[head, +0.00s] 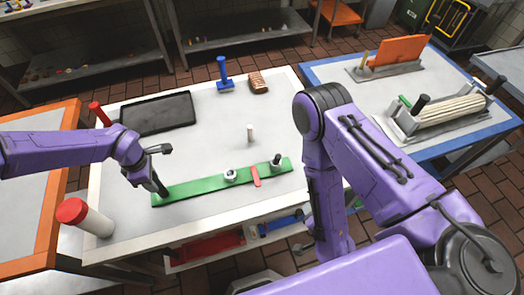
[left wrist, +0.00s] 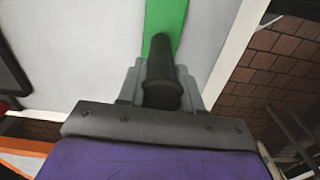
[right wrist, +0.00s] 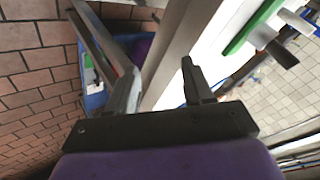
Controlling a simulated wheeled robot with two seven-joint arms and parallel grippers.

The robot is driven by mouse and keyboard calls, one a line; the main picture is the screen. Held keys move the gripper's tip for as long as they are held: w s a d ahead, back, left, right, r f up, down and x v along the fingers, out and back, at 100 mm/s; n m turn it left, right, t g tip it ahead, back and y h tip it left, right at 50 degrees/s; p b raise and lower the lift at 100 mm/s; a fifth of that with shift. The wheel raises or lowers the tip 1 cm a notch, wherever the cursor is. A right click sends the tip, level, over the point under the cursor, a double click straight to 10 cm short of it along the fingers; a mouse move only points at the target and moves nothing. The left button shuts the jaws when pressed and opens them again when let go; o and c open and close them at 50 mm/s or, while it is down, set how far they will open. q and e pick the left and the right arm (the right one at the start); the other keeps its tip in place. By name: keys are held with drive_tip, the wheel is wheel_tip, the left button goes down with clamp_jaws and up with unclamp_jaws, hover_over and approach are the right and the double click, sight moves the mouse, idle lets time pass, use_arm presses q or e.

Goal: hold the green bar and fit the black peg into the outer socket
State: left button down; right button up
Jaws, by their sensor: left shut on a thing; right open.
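The green bar (head: 198,187) lies on the white table (head: 120,235). My left gripper (left wrist: 160,85) is shut on a black handle (left wrist: 160,62) at the bar's left end; it shows there in the head view too (head: 158,190). A white socket (head: 230,175) is near the bar's middle. The black peg (head: 276,159) stands at the right end, with a pale piece at its base; I cannot tell how deep it sits. The right wrist view also shows the bar (right wrist: 252,27) and the peg (right wrist: 283,54). My right gripper (right wrist: 158,88) is open and empty, off the table's front edge.
A red piece (head: 256,176) crosses the bar. A small white post (head: 250,132), black tray (head: 158,113), blue tool (head: 224,78) and brown block (head: 258,83) are behind the bar. Bins (head: 205,247) are below.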

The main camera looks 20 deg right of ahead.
drive_tip(key=w+a+r+m+t+y, duration=0.2)
drive_tip(key=w+a+m+t, duration=0.15)
drive_tip(key=a+m, duration=0.35)
drive_tip(key=m+t+h, duration=0.4)
drive_tip(key=m+t, duration=0.1)
drive_tip(key=m, duration=1.2)
approach(278, 161)
drive_tip(key=shift+s+a+f, duration=0.55)
drive_tip(key=shift+s+f, duration=0.15)
drive_tip(key=shift+f, duration=0.05)
drive_tip(key=m, duration=0.1)
drive_tip(key=m+h, duration=0.1)
drive_tip(key=m, duration=0.2)
drive_tip(key=shift+w+r+h, duration=0.3)
drive_tip(key=shift+w+r, duration=0.05)
drive_tip(key=x, duration=1.2)
drive_tip(key=shift+r, duration=0.2)
drive_tip(key=shift+a, duration=0.1)
clamp_jaws()
